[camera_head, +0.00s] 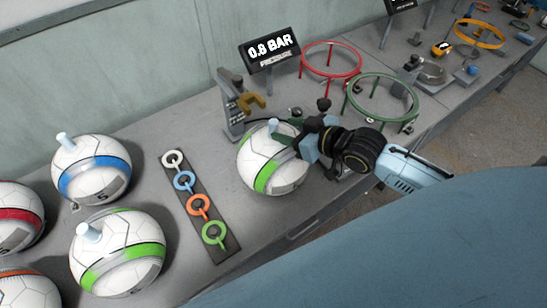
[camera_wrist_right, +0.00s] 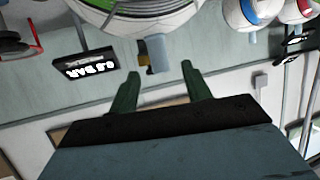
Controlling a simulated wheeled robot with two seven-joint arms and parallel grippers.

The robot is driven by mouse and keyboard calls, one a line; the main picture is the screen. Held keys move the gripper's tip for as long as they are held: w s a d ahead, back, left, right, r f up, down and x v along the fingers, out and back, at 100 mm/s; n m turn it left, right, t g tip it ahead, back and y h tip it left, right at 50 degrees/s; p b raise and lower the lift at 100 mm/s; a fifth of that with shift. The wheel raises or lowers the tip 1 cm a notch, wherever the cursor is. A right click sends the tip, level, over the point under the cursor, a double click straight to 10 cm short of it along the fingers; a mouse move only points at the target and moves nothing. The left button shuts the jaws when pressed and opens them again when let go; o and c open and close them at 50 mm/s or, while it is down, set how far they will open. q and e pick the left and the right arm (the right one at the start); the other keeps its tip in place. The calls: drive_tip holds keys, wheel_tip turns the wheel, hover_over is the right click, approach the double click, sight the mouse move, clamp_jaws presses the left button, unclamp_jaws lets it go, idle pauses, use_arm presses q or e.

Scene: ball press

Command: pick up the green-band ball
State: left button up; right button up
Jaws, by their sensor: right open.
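A white ball with a green band (camera_head: 262,180) stands on the grey bench in the middle of the head view. A pale blue peg (camera_head: 273,126) sticks up from its top. Another green-band ball (camera_head: 120,262) stands at the lower left, also with a peg. My right gripper (camera_head: 285,133) reaches in from the right at the top of the middle ball. In the right wrist view its two green fingers (camera_wrist_right: 160,72) are apart. The ball (camera_wrist_right: 140,12) and its peg (camera_wrist_right: 157,52) show beyond them, the peg in line with the gap. My left gripper is out of view.
A blue-band ball (camera_head: 92,168) and a red-band ball (camera_head: 18,215) stand at the left. A dark strip with coloured rings (camera_head: 197,205) lies between the balls. A press-like stand (camera_head: 232,105), a "0.8 BAR" display (camera_head: 269,48), and red (camera_head: 331,60) and green (camera_head: 382,97) ring stands are behind.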

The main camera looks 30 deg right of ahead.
sight(277, 125)
drive_tip(key=shift+x, duration=2.65)
drive_tip(key=shift+r, duration=0.15)
clamp_jaws()
drive_tip(key=shift+r, duration=0.1)
